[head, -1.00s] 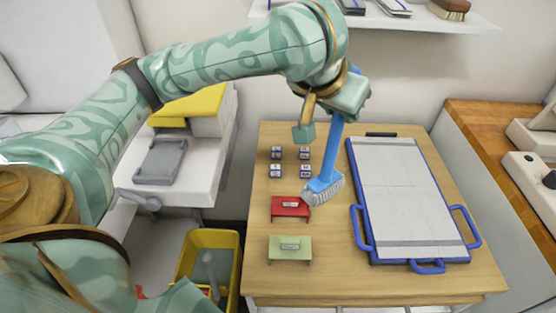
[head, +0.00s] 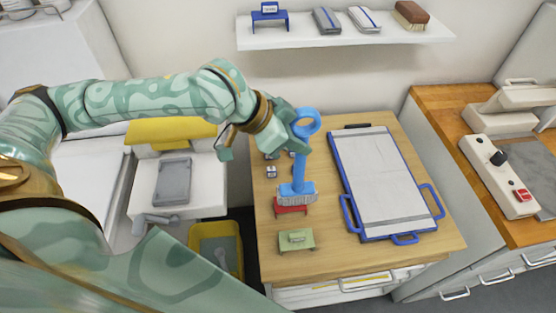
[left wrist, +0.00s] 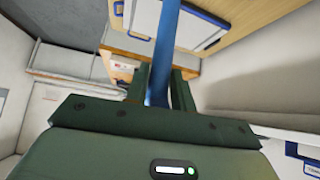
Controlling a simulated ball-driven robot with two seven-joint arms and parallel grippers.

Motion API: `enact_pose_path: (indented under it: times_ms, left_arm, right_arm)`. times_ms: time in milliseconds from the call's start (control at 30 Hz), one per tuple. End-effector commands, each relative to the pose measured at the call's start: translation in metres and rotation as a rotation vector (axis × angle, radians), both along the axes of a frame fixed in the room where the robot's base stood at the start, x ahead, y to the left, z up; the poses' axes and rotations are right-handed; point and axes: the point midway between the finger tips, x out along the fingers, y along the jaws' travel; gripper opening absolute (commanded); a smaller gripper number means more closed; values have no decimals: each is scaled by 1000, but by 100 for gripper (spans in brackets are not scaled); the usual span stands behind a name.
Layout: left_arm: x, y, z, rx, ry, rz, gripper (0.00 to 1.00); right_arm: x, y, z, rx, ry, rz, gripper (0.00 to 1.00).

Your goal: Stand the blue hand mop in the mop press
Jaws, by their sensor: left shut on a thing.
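The blue hand mop (head: 299,172) has a ring at the top of its handle and a pale, bristly head. My left gripper (head: 296,132) is shut on its upper handle and holds it nearly upright, head down. The head overlaps the red stand in the picture; I cannot tell whether they touch. In the left wrist view the blue handle (left wrist: 161,60) runs between the fingers. A yellow bucket (head: 236,236) with a grey insert stands on the floor left of the table; it looks like the mop press, partly hidden by my arm. My right gripper is not in view.
The wooden table (head: 345,262) bears a red stand (head: 291,210), a green stand (head: 296,240), small blocks and a blue-framed board (head: 372,180). A wall shelf (head: 350,38) is behind. A white counter with a yellow-topped machine (head: 170,132) is at left.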

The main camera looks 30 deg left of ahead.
Motion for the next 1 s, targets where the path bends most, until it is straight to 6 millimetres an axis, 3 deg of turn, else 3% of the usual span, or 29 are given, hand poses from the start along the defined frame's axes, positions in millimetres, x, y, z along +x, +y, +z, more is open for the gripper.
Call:
enact_pose_path:
  times_ms: [367, 500, 1000]
  left_arm:
    - [41, 60, -34, 0, 1, 8, 0]
    - [51, 74, -58, 0, 3, 6, 0]
    - [68, 99, -100, -1, 1, 2, 0]
  right_arm:
    - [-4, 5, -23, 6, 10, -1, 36]
    - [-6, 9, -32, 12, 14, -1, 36]
    - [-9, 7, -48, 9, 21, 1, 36]
